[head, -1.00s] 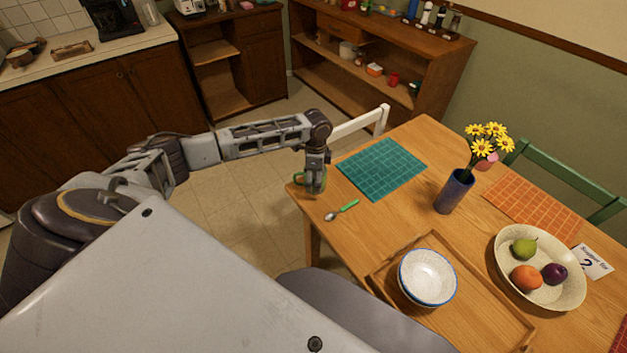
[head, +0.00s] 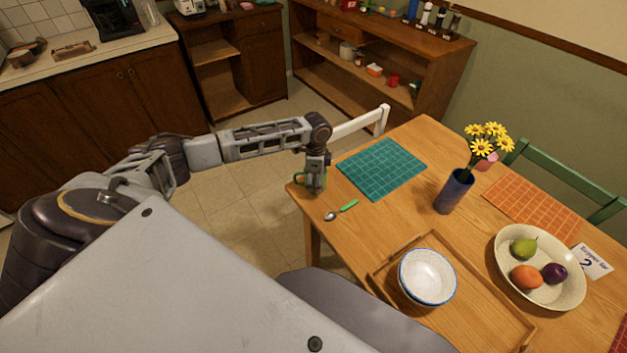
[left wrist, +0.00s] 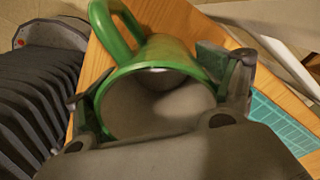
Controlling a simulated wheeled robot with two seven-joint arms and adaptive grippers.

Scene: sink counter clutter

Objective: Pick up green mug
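The green mug (left wrist: 160,62) fills the middle of the left wrist view, its pale inside facing the camera and its handle toward the upper left. I cannot tell whether the mug still touches the table. My right gripper is not in view.
On the wooden table (head: 385,217), a green-handled spoon (head: 342,210) lies close to the gripper. A teal placemat (head: 382,168), a blue vase (head: 454,191), a tray (head: 478,305) with a bowl (head: 428,277), and a fruit plate (head: 540,268) are further right. A white chair (head: 362,122) stands behind.

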